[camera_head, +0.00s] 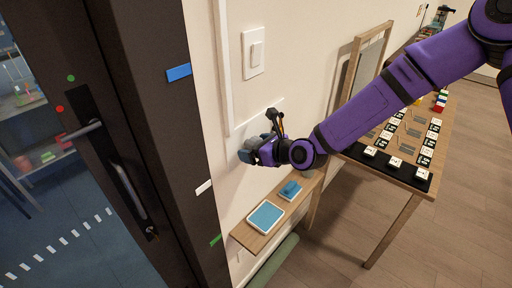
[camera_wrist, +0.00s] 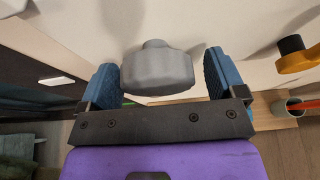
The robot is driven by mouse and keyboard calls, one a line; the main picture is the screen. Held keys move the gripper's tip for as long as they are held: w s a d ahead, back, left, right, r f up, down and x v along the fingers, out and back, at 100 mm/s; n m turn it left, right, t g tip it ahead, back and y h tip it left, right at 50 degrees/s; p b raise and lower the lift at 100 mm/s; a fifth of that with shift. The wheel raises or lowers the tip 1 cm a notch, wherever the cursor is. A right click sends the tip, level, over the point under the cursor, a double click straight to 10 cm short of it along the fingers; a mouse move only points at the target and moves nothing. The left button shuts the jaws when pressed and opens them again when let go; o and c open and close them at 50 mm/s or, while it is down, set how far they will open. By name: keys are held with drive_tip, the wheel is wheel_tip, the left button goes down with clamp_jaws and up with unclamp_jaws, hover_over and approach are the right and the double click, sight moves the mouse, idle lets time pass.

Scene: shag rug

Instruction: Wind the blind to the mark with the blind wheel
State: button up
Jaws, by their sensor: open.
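The blind wheel is a grey lobed knob on the pale wall. In the wrist view the wheel (camera_wrist: 157,72) sits between the two blue finger pads of my gripper (camera_wrist: 160,82). Small gaps show on both sides, so the fingers are open around it and not closed on it. In the head view my gripper (camera_head: 257,150) is at the wall plate, and its fingers and wrist largely hide the wheel. A white vertical strip (camera_head: 222,70) runs down the wall above. I cannot tell which part is the blind or which coloured tag is the mark.
A dark door frame at left carries a blue tag (camera_head: 179,72), a white tag (camera_head: 203,187) and a green tag (camera_head: 215,240). A white switch (camera_head: 254,53) is above my gripper. A wooden shelf (camera_head: 247,238) is below. A wooden table (camera_head: 385,212) stands right.

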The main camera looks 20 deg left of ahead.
drive_tip(key=c, duration=0.9)
drive_tip(key=shift+t, duration=0.3)
